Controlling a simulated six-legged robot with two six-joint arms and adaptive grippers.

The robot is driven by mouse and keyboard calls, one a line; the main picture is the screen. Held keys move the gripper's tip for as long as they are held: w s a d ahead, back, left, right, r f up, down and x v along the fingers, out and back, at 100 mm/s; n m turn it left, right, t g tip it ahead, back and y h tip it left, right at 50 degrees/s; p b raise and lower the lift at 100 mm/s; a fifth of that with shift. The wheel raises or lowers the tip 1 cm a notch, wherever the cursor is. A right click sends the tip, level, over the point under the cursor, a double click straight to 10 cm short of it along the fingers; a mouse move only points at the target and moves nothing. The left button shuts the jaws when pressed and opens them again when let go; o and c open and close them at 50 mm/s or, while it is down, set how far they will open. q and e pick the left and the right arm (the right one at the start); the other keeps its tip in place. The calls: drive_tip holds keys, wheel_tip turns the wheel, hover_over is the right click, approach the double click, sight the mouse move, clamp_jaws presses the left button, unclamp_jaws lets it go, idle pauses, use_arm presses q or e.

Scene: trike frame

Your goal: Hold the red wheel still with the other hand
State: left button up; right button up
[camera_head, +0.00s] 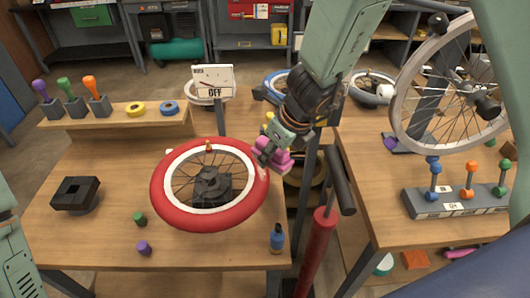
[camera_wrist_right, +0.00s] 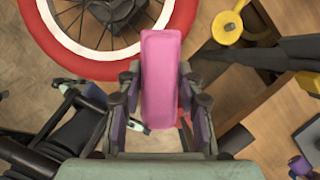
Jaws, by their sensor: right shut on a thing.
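The red wheel (camera_head: 170,203), with a red tyre, white rim and dark hub, lies on the left wooden table. Part of it shows at the top of the wrist view (camera_wrist_right: 115,68). My right gripper (camera_head: 271,156) is at the wheel's right edge, shut on a pink block (camera_head: 281,160). The block stands between the two fingers in the wrist view (camera_wrist_right: 160,80) and its far end overlaps the tyre there. I cannot tell whether block or fingers touch the tyre. My left gripper is out of view.
A dark square block (camera_head: 76,192), green cap (camera_head: 139,218), purple cap (camera_head: 144,248) and blue bottle (camera_head: 277,238) stand around the wheel. A red-bodied pump (camera_head: 316,250) stands in the gap between tables. An upright wheel (camera_head: 398,100) is at right.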

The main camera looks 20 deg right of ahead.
use_arm(q)
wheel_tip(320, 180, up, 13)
drive_tip(key=p, duration=1.2)
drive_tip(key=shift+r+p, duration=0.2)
drive_tip(key=shift+p, duration=0.2)
use_arm(e)
drive_tip(key=d+r, duration=0.1)
drive_tip(key=d, duration=0.3)
drive_tip(key=d+r, duration=0.2)
drive_tip(key=d, duration=0.2)
drive_tip(key=d+r, duration=0.1)
drive_tip(key=d, duration=0.4)
drive_tip(key=shift+d+r, duration=0.1)
drive_tip(key=shift+r, duration=0.05)
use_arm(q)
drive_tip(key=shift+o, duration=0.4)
